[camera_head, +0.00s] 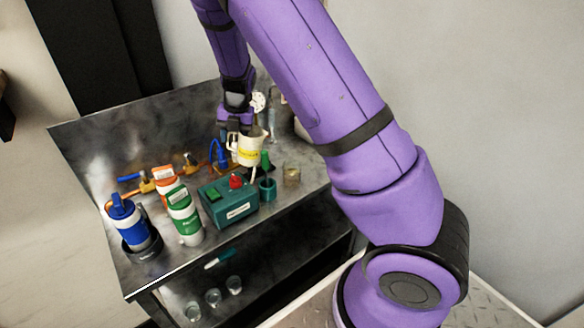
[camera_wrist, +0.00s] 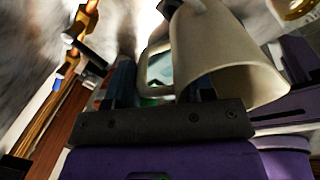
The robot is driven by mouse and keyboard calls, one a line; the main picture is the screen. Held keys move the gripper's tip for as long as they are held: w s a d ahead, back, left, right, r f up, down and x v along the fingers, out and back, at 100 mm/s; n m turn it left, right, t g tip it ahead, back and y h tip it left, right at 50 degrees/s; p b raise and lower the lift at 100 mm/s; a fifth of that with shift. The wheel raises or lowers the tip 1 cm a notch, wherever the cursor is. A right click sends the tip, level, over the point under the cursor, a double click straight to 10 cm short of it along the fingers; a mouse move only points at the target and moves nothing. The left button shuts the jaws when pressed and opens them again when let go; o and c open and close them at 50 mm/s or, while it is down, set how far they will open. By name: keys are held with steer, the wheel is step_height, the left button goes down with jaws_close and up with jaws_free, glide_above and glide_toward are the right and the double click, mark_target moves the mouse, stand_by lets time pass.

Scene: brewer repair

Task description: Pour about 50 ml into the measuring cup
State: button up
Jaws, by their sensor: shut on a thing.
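A cream jug (camera_head: 247,150) with a yellow label is held above the back right part of the metal bench. My gripper (camera_head: 236,130) is shut on it. In the wrist view the jug (camera_wrist: 232,55) is to the right of my gripper (camera_wrist: 153,70), with its handle between the fingers. Its contents are hidden, and I cannot tell how far it is tilted. A thin pale strip shows just below the jug; I cannot tell what it is. A small clear cup (camera_head: 291,176), possibly the measuring cup, stands on the bench right of and below the jug.
A teal box (camera_head: 229,203) with a red knob and a small teal pot (camera_head: 267,189) stand near the jug. Green (camera_head: 185,218), orange-white and blue (camera_head: 130,222) bottles stand left. Copper pipes run behind. Several small glasses (camera_head: 213,298) are below the bench top.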

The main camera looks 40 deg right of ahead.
steer(key=shift+a+r, duration=0.1)
steer(key=shift+a, duration=0.05)
steer(key=shift+w, duration=0.15)
steer(key=shift+a+h+b, duration=0.1)
steer(key=shift+h+b, duration=0.2)
steer(key=shift+g, duration=0.3)
steer(key=shift+w+a+h, duration=0.2)
steer(key=shift+a+h, duration=0.05)
steer(key=shift+h, duration=0.05)
steer(key=shift+w+a+g+h, duration=0.15)
steer(key=shift+a+g+h, duration=0.1)
steer(key=shift+g+h, duration=0.05)
steer(key=shift+r, duration=0.1)
